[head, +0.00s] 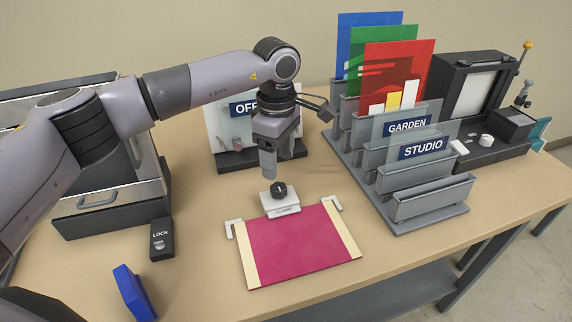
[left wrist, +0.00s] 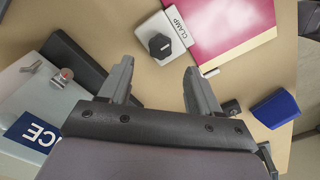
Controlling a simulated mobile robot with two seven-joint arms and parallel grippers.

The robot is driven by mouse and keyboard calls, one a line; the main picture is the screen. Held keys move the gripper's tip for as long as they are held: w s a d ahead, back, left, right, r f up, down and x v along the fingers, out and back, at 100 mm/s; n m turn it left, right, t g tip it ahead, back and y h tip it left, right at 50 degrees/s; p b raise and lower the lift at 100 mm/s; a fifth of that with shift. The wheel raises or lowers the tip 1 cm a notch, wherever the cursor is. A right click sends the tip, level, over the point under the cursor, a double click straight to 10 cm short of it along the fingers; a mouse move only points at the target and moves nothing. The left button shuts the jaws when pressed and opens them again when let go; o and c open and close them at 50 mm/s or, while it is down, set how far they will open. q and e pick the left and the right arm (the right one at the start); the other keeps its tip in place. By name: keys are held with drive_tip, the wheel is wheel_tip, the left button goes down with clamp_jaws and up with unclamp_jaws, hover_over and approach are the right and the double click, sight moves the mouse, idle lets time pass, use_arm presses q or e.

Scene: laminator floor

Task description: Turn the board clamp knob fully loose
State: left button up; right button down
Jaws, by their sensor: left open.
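The board clamp knob (head: 279,191) is a small black knob on a pale clamp block marked CLAMP (head: 281,204), at the back edge of a crimson board (head: 300,242) on the table. In the left wrist view the knob (left wrist: 160,46) lies beyond the fingertips, with the clamp block (left wrist: 177,28) around it. My left gripper (head: 269,176) points down just above and behind the knob in the head view. Its two fingers are spread in the left wrist view (left wrist: 158,75), with nothing between them. My right gripper is not seen.
A grey rack (head: 430,200) with GARDEN and STUDIO plates stands right of the board. A black LOCK box (head: 161,240) and a blue block (head: 133,292) lie on the left. A stand with an OFFICE-type sign (head: 245,108) is behind my gripper.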

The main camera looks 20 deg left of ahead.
sight(279, 187)
use_arm(q)
drive_tip(key=shift+f, duration=0.2)
wheel_tip(279, 187, down, 7)
drive_tip(key=shift+s+r+p, duration=0.1)
drive_tip(key=shift+r+p, duration=0.05)
drive_tip(key=shift+p, duration=0.55)
drive_tip(key=shift+c, duration=0.3)
drive_tip(key=c, duration=1)
